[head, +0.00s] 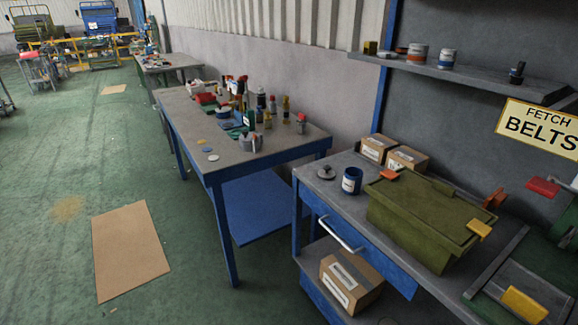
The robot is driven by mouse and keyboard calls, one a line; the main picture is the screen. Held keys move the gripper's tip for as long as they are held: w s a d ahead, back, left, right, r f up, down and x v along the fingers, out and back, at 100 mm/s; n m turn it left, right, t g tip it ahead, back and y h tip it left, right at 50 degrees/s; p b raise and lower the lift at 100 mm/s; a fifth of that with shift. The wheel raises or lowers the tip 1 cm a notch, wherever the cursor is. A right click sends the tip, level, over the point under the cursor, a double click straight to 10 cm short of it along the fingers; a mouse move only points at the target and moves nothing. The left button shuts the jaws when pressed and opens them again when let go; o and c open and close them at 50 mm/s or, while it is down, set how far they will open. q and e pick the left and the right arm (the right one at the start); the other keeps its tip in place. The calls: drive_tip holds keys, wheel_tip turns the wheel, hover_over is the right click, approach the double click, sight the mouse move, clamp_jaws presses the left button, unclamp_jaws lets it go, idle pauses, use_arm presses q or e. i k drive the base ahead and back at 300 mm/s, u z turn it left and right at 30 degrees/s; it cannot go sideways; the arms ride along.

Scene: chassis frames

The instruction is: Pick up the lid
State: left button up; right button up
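A small round dark grey disc with a knob (326,173), which looks like a lid, lies on the near workbench top. Just right of it stands a small blue can with a pale label (351,181); the two are apart. A large olive-green crate (415,225) stands further right on the same bench. Its green cover (425,205) lies on top, with orange and yellow clips at its edges. Neither of my grippers shows in the head view.
Cardboard boxes (407,159) stand behind the crate; another box (350,283) sits on the lower shelf. A wall shelf (470,75) with cans hangs above. A second, cluttered table (230,155) stands at the left. Red and yellow parts fill the right edge. The green floor is open at left.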

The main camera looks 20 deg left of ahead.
sight(326, 172)
drive_tip(key=u, duration=0.05)
drive_tip(key=i, duration=0.85)
drive_tip(key=z, duration=0.35)
